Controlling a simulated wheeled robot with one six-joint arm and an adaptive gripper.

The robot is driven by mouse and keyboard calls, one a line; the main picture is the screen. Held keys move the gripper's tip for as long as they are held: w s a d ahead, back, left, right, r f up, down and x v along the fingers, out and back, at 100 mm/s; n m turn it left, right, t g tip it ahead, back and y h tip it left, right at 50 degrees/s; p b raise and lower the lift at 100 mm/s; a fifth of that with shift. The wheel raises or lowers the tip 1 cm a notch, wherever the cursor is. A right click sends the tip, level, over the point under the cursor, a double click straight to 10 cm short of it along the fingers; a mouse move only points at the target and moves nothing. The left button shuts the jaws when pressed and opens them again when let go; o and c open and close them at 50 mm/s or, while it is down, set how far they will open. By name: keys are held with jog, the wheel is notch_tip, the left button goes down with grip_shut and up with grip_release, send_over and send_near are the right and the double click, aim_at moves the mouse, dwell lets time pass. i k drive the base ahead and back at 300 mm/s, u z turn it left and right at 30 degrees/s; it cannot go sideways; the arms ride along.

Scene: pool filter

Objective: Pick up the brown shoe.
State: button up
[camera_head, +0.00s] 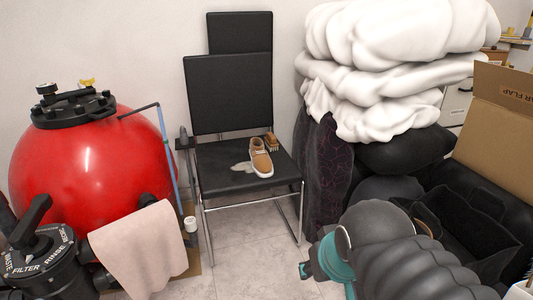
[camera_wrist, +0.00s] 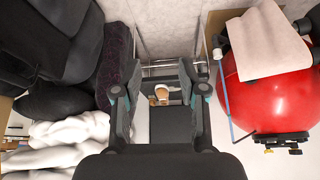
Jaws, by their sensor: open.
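The brown shoe (camera_head: 260,160) has a pale sole and sits on the black seat of a chair (camera_head: 228,181), toward the right of the seat. In the wrist view the shoe (camera_wrist: 161,92) is small and lies between the two fingers, some way off. My gripper (camera_wrist: 158,75) is open and empty, with one finger on each side of the picture's middle. It does not touch the shoe. In the head view my arm fills the lower right, in front of and to the right of the chair.
A red filter tank (camera_head: 90,160) with a draped pink towel (camera_head: 140,245) is left. White bedding (camera_head: 395,60), dark bags (camera_head: 405,152) and a cardboard box (camera_head: 498,125) crowd the right. Tiled floor (camera_head: 245,240) is clear before the chair.

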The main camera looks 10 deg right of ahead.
aim_at(262, 164)
jog(key=i, duration=0.85)
jog(key=u, duration=1)
jog(key=i, duration=0.75)
jog(key=z, duration=1.9)
